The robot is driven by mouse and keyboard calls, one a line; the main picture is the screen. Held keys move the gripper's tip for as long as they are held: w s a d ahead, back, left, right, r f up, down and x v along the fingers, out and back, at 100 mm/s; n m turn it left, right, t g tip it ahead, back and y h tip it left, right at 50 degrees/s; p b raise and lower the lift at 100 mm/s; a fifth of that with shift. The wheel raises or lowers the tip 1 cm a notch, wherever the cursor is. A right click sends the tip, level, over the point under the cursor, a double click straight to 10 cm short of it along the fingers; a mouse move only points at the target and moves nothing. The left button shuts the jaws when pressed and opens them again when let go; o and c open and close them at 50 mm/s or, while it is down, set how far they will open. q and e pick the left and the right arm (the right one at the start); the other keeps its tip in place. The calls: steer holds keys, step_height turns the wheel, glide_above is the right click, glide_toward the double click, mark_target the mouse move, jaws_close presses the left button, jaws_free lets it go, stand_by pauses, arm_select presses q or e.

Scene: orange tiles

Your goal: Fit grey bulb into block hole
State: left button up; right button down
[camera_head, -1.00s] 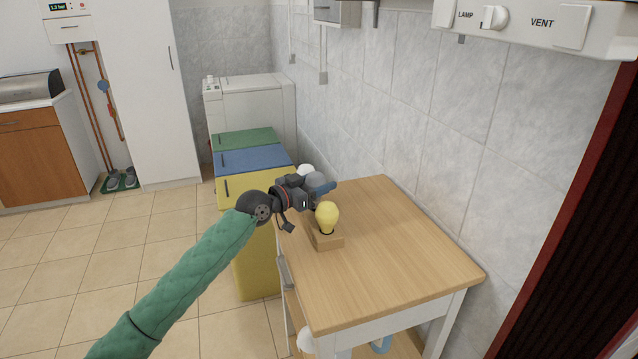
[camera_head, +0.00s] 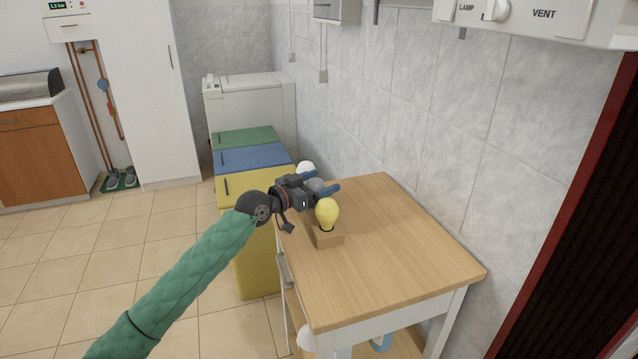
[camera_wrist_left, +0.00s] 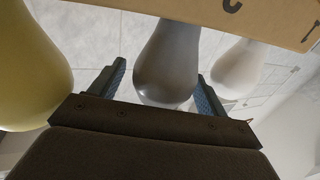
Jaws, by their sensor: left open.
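The wooden block (camera_head: 328,240) stands on the table, with a yellow bulb (camera_head: 327,213) upright at its near end. A white bulb (camera_head: 306,167) shows behind my left gripper (camera_head: 324,181). The grey bulb (camera_head: 315,184) is between the two blue fingers, partly hidden by them. In the left wrist view, the grey bulb (camera_wrist_left: 168,62) has its narrow end at the block's edge (camera_wrist_left: 200,10), between the yellow bulb (camera_wrist_left: 30,70) and the white bulb (camera_wrist_left: 238,68). The fingers are open, one on each side of the grey bulb, with gaps. Its seat in the block is hidden. My right gripper is out of view.
The wooden table (camera_head: 400,240) is bare to the right of the block. A tiled wall (camera_head: 440,120) runs along its far right side. Yellow, blue and green bins (camera_head: 250,160) stand left of and behind the table.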

arm_select(q)
steer(key=b+v, duration=0.1)
steer(key=v, duration=0.5)
steer(key=shift+a+f, duration=0.15)
steer(key=shift+f, duration=0.05)
steer(key=shift+v, duration=0.75)
steer(key=shift+s+r, duration=0.1)
steer(key=shift+r, duration=0.05)
